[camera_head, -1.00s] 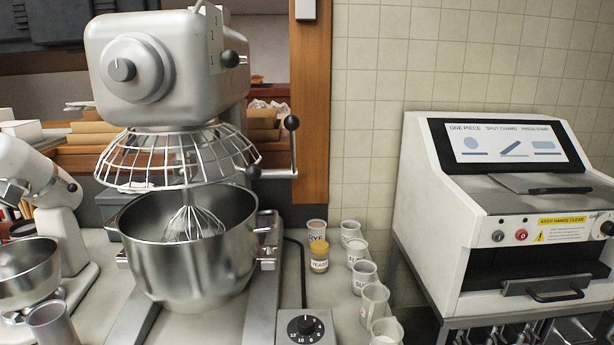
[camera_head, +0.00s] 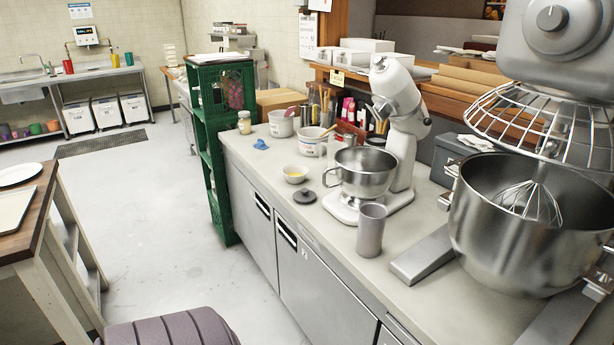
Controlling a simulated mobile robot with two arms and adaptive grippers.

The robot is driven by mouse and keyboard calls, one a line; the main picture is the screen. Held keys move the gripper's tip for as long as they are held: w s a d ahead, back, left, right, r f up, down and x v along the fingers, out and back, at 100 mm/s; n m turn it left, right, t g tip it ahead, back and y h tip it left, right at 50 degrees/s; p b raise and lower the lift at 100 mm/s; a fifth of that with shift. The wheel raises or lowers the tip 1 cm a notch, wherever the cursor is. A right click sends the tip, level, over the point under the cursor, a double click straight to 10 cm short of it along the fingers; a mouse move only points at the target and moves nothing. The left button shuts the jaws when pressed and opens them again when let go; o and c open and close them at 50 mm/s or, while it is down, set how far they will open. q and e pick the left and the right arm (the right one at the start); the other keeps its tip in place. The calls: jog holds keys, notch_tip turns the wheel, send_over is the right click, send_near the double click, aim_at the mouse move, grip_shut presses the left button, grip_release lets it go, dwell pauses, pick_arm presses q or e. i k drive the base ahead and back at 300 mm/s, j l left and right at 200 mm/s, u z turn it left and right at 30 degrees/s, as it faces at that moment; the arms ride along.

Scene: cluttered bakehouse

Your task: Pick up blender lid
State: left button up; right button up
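A small dark round lid (camera_head: 304,196) with a knob on top lies on the grey counter (camera_head: 330,222), near its front edge. It looks like the blender lid, though no blender is clearly seen. It sits just in front of a small bowl with yellow contents (camera_head: 295,175) and left of the small stand mixer (camera_head: 396,110). Nothing covers it. Neither of my grippers is in view.
A grey tumbler (camera_head: 370,230) stands near the counter edge. The large mixer's steel bowl (camera_head: 500,240) fills the right. A green crate stack (camera_head: 216,190) stands at the counter's far end. Open floor (camera_head: 165,200) lies between the counter and the wooden-topped table (camera_head: 40,215).

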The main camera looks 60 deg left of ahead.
aim_at(304, 197)
jog(key=u, duration=1.85)
jog(key=i+j, duration=0.3)
jog(key=i, duration=0.15)
